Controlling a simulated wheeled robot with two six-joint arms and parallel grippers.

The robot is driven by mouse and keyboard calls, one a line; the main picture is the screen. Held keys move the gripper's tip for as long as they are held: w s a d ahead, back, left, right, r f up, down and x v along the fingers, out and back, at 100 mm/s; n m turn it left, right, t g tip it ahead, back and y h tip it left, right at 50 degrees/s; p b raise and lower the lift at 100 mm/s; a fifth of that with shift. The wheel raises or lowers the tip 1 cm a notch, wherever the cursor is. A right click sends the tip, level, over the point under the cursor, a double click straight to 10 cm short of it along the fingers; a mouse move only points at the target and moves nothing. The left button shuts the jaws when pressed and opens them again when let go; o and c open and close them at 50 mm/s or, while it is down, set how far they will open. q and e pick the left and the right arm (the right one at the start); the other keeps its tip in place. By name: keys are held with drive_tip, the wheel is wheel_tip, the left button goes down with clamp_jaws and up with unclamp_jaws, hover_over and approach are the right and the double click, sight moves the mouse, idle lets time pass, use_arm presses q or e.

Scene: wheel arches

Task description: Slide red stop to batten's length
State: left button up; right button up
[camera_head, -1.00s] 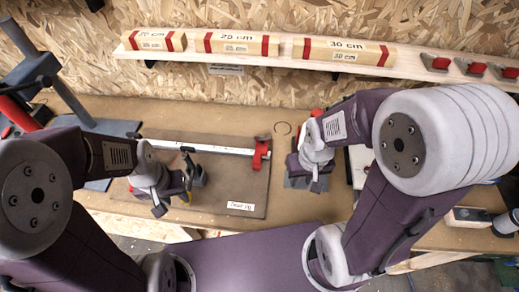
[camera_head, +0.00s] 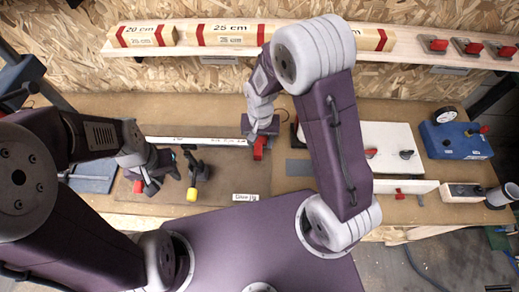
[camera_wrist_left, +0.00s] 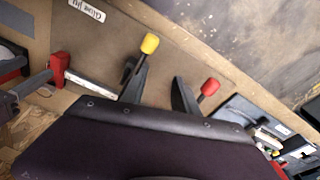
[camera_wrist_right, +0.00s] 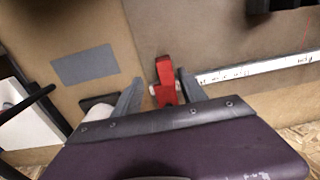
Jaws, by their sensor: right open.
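The red stop (camera_head: 259,147) sits at the right end of the white scale rail (camera_head: 200,141) on the brown glue-jig board (camera_head: 225,172). My right gripper (camera_head: 258,132) is over it. In the right wrist view the red stop (camera_wrist_right: 165,82) lies between the spread fingers (camera_wrist_right: 160,92), nearer the right one; contact is unclear. Battens marked 20 cm (camera_head: 146,36) and 25 cm (camera_head: 222,35) lie on the shelf; a third, partly hidden by my right arm, shows its end (camera_head: 372,40). My left gripper (camera_head: 165,178) is over the board's left part, with fingers apart (camera_wrist_left: 160,88) and nothing visible between them.
A yellow-tipped handle (camera_head: 191,194) and a red-tipped handle (camera_wrist_left: 210,87) stand close to my left gripper. To the right are a white panel (camera_head: 385,140) with knobs and a blue gauge box (camera_head: 455,138). Several red-topped pieces (camera_head: 438,45) sit on the shelf (camera_head: 410,58).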

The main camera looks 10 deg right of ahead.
sight(257, 149)
drive_tip(key=f, duration=0.2)
drive_tip(key=w+f, duration=0.1)
drive_tip(key=f, duration=0.1)
drive_tip(key=w+a+f, duration=0.1)
drive_tip(key=f, duration=0.2)
drive_tip(key=shift+p, duration=0.3)
drive_tip(key=shift+s+d+f, duration=0.1)
drive_tip(key=shift+s+d, duration=0.2)
drive_tip(key=shift+s, duration=0.25)
drive_tip(key=shift+w, duration=0.1)
drive_tip(key=shift+w+a+f, duration=0.1)
drive_tip(key=shift+w+a, duration=0.05)
drive_tip(key=c, duration=1)
use_arm(q)
drive_tip(key=shift+w+a+r, duration=0.1)
drive_tip(key=shift+w+a, duration=0.25)
drive_tip(key=shift+w, duration=0.45)
use_arm(e)
clamp_jaws()
